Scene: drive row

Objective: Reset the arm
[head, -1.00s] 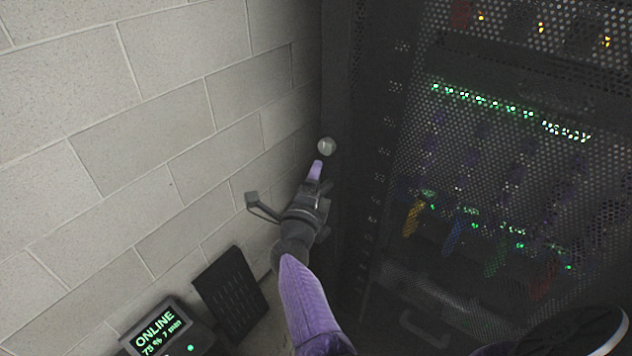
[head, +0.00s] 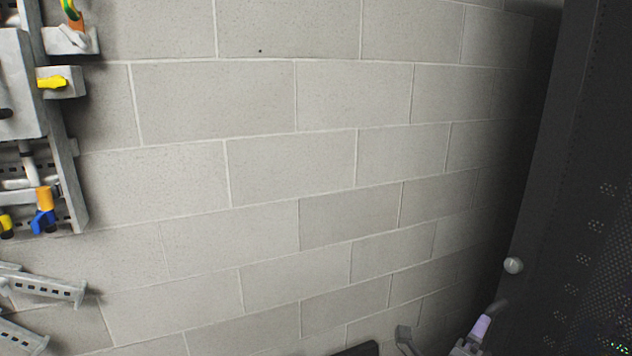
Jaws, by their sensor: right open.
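My right gripper (head: 450,322) shows at the bottom edge, right of centre. Its jaws are apart with nothing between them. One finger has a lilac part and lies close below a round pale knob on the dark rack; I cannot tell whether they touch. The rest of the right arm is cut off by the lower edge. My left gripper and arm are out of view.
A dark perforated rack (head: 570,150) with the round knob (head: 513,265) stands at the right. A pale block wall (head: 290,150) fills the middle. Grey wall fixtures with a yellow lever (head: 52,82) and metal brackets (head: 50,288) line the left edge.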

